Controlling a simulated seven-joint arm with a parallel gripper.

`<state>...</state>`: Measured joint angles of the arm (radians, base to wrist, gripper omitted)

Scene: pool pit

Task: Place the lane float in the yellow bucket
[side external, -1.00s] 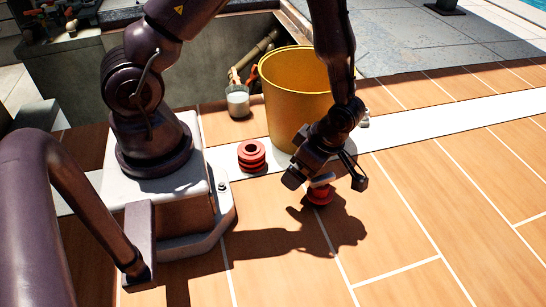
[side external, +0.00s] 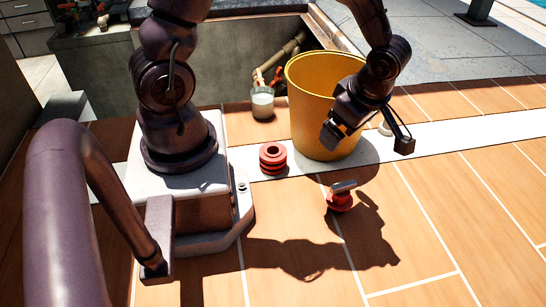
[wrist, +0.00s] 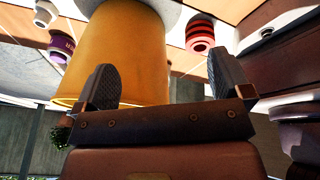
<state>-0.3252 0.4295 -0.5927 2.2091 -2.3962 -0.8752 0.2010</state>
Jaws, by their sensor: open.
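The lane float, apparently the red ribbed ring piece (side external: 273,158), stands on the pale strip of the deck, left of the yellow bucket (side external: 308,108). It also shows in the wrist view (wrist: 200,33), beyond the fingers. The bucket stands upright; its inside is mostly hidden. My gripper (side external: 336,137) is in front of the bucket's lower wall, above the deck. In the wrist view my gripper (wrist: 163,75) has its fingers wide apart, with nothing held between them and the bucket wall behind. Whether it touches the bucket cannot be told.
A red piece with a grey top (side external: 342,199) lies on the tiles in front of the bucket. A white-filled cup (side external: 262,103) stands at the pit edge behind. A purple-and-white item (wrist: 61,46) shows in the wrist view. The tiles at front right are clear.

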